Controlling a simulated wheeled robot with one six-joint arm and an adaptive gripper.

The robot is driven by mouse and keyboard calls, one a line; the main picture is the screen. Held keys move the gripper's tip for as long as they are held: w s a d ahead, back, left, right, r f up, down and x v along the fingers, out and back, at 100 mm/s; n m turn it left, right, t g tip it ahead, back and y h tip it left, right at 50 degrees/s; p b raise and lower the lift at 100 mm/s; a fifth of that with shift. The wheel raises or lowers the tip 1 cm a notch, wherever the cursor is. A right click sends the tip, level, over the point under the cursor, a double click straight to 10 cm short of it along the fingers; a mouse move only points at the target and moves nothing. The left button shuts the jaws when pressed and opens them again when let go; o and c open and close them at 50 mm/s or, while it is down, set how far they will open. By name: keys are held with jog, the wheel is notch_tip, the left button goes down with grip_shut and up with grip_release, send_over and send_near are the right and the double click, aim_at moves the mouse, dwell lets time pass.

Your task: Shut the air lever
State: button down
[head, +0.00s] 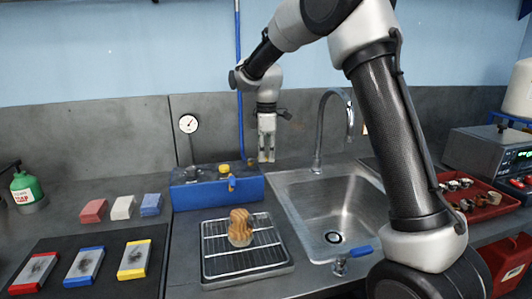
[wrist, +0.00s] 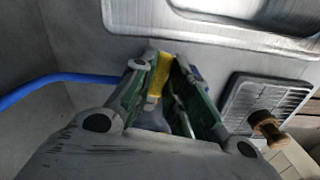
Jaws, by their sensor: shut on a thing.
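My gripper (head: 266,159) points down at the right rear end of the blue box (head: 190,194), beside the sink. In the wrist view its fingers (wrist: 161,66) stand on either side of a yellow piece (wrist: 159,78), which looks like the lever's handle, and are shut on it. The rest of the lever is hidden by the fingers, and in the head view I cannot make out the yellow piece between them. A blue air hose (head: 239,85) comes down the wall behind the box; it also shows in the wrist view (wrist: 60,80).
A wire-rack tray (head: 215,276) with a wooden piece (head: 240,228) stands in front of the box. A steel sink (head: 290,205) with a tall tap (head: 320,120) is to the right. A gauge (head: 188,124) rises behind the box. Colored blocks (head: 122,207) lie left.

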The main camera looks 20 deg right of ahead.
jog(key=s+a+m, duration=0.1)
jog(key=m, duration=0.3)
jog(key=s+a+m, duration=0.1)
jog(key=m, duration=0.3)
jog(key=s+a+m, duration=0.1)
jog(key=s+m, duration=0.1)
jog(key=m, duration=0.2)
jog(key=shift+a, duration=0.3)
jog(key=shift+a+m, duration=0.35)
jog(key=shift+m, duration=0.6)
jog(key=shift+a+m, duration=0.35)
jog(key=shift+m, duration=0.6)
jog(key=c, duration=1.4)
grip_release()
notch_tip(320, 180, up, 12)
jog(key=shift+r, duration=0.1)
